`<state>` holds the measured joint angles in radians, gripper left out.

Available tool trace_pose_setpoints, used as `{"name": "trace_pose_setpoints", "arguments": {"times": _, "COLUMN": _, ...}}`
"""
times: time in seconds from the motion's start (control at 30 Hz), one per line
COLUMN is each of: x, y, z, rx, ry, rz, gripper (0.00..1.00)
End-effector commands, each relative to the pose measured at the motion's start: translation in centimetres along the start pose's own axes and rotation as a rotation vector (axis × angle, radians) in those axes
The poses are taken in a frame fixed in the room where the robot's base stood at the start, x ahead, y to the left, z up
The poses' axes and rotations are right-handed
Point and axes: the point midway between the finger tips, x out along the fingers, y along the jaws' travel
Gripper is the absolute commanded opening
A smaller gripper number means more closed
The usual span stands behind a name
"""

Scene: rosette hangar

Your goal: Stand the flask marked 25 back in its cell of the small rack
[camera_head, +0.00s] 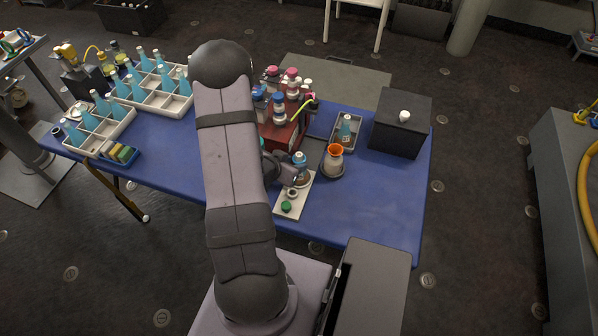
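Two pale racks with several teal flasks stand at the left of the blue table. The front rack (107,136) looks smaller than the rear rack (168,103). Another teal flask (345,129) stands upright in a grey tray (336,146) right of the middle. The number 25 is not legible on any flask. My gripper (291,174) is low over the table's front middle, close to a blue-topped bottle (300,159) at the white board. My arm partly covers it; I cannot tell whether its fingers are open, shut or touching the bottle.
A white board (294,206) with a green cap lies at the front edge. An orange-rimmed vessel (334,158) stands right of the gripper. A dark red crate of bottles (280,136) stands behind. A black box (401,127) fills the back right corner; the front right tabletop is clear.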

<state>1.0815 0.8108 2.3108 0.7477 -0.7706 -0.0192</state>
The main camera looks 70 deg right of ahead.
Motion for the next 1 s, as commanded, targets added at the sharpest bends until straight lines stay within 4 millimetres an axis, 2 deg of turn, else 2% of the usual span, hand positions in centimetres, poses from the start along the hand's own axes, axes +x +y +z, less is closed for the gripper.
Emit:
{"name": "trace_pose_setpoints", "arguments": {"times": 0.4, "x": 3.9, "y": 0.0, "z": -0.3, "rx": 0.001, "ry": -0.001, "rz": 0.002, "gripper": 0.34}}
{"name": "trace_pose_setpoints", "arguments": {"times": 0.8, "x": 4.7, "y": -0.1, "z": -0.2, "rx": 0.000, "ry": 0.000, "rz": 0.000, "gripper": 0.34}}
{"name": "trace_pose_setpoints", "arguments": {"times": 0.93, "x": 4.7, "y": -0.1, "z": -0.2, "rx": 0.000, "ry": 0.000, "rz": 0.000, "gripper": 0.03}}
{"name": "trace_pose_setpoints", "arguments": {"times": 1.0, "x": 4.7, "y": -0.1, "z": -0.2, "rx": 0.000, "ry": 0.000, "rz": 0.000, "gripper": 0.00}}
